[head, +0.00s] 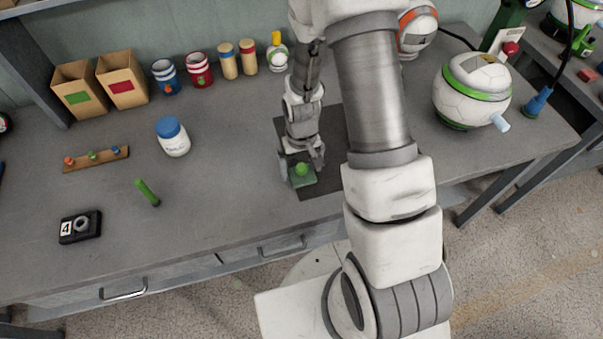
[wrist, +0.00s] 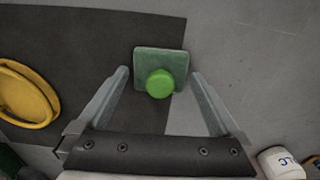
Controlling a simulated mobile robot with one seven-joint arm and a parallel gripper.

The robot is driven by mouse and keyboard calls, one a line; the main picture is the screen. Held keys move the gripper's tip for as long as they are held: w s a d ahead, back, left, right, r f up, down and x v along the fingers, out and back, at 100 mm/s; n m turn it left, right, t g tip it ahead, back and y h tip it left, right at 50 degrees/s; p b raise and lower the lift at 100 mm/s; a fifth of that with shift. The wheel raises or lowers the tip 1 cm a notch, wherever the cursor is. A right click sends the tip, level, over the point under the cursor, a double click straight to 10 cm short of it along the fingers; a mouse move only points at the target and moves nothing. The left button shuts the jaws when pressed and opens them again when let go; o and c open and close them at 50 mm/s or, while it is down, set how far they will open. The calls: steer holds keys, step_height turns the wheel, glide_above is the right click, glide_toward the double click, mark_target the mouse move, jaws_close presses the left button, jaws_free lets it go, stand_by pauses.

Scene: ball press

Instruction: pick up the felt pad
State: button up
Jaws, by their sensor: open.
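The felt pad (head: 303,183) is a small green square with a round bright green knob on top. It lies flat at the edge of a dark mat, partly over the grey bench top. In the wrist view the felt pad (wrist: 175,58) is ahead between the fingers, with its knob near the middle. My gripper (head: 302,172) is open and empty, pointing down over the pad, one finger to each side of the knob. In the wrist view my gripper (wrist: 160,73) shows a clear gap between each finger and the knob. Contact with the pad cannot be told.
The dark mat (head: 333,128) is partly hidden by my arm. Cans and cartons line the back.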

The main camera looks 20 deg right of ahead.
mark_target(301, 166)
steer(key=c, duration=1.1)
steer(key=shift+r, duration=0.8)
step_height(301, 166, up, 2)
steer(key=shift+w+r, duration=0.1)
steer(key=shift+r, duration=0.15)
steer(key=w+d+r, duration=0.1)
steer(key=d+r, duration=0.1)
steer(key=d, duration=0.1)
steer(key=w+d+r, duration=0.1)
steer(key=d+r, duration=0.1)
steer(key=d, duration=0.2)
steer(key=w+d+r, duration=0.1)
steer(key=d+r, duration=0.2)
steer(key=d, duration=0.1)
steer(key=shift+w+d, duration=0.1)
